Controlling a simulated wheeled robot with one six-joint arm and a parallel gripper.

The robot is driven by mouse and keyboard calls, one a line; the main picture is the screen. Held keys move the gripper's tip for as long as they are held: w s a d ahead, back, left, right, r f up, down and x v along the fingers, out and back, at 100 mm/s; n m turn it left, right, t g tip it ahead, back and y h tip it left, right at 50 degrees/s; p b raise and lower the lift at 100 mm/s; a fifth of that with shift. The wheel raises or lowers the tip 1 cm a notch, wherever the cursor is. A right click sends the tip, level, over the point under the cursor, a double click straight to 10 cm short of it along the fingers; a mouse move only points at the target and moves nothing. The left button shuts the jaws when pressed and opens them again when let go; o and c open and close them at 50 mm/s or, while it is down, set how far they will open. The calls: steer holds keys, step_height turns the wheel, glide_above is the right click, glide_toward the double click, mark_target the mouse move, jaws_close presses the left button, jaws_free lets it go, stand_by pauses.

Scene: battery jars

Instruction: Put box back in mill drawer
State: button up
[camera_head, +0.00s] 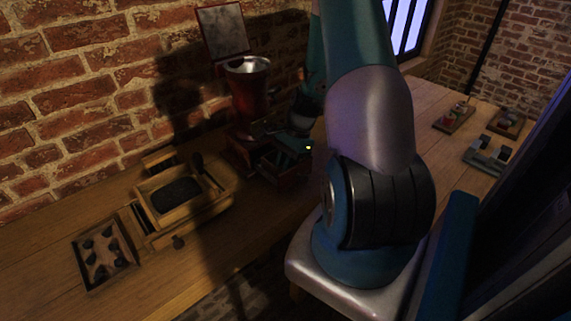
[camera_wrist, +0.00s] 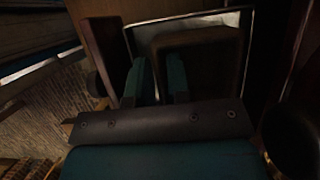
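The mill (camera_head: 246,98) is a dark red body with a metal hopper, standing against the brick wall. Its dark red base has a drawer (camera_head: 284,172) pulled out toward the right. My gripper (camera_head: 300,146) is low over this drawer, partly hidden by my arm. In the wrist view, a brown open box (camera_wrist: 200,38) lies beyond the fingers, within a pale-edged frame. The two teal fingertips of my gripper (camera_wrist: 159,75) are apart, close to the box's left wall. Darkness hides whether they touch or pinch that wall.
A wooden tray with a dark pad (camera_head: 176,194) and a smaller tray of dark pieces (camera_head: 103,254) lie left of the mill. Small boards with parts (camera_head: 488,155) lie at the far right. A raised reddish panel (camera_head: 222,30) stands behind the hopper.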

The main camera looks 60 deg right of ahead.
steer(key=shift+r, duration=0.15)
steer(key=b+v, duration=0.2)
steer(key=v, duration=1)
steer(key=w+a+r+n, duration=0.1)
steer(key=a+r+n, duration=0.25)
steer(key=a, duration=0.35)
steer(key=w+a+r+n, duration=0.2)
steer(key=a+n, duration=0.3)
steer(key=a, duration=0.3)
steer(key=w+a+r+n, duration=0.1)
steer(key=a+r+n, duration=0.1)
steer(key=a+n, duration=0.35)
steer(key=s+a+r+n, duration=0.2)
steer(key=s+a+n, duration=0.4)
steer(key=a, duration=0.3)
steer(key=s+a+r+n+g, duration=0.1)
steer(key=s+a+r+n, duration=0.1)
steer(key=s+a+n, duration=0.5)
steer(key=a, duration=0.3)
steer(key=shift+a+r+n, duration=0.2)
steer(key=shift+r+n, duration=0.05)
steer(key=shift+n, duration=0.15)
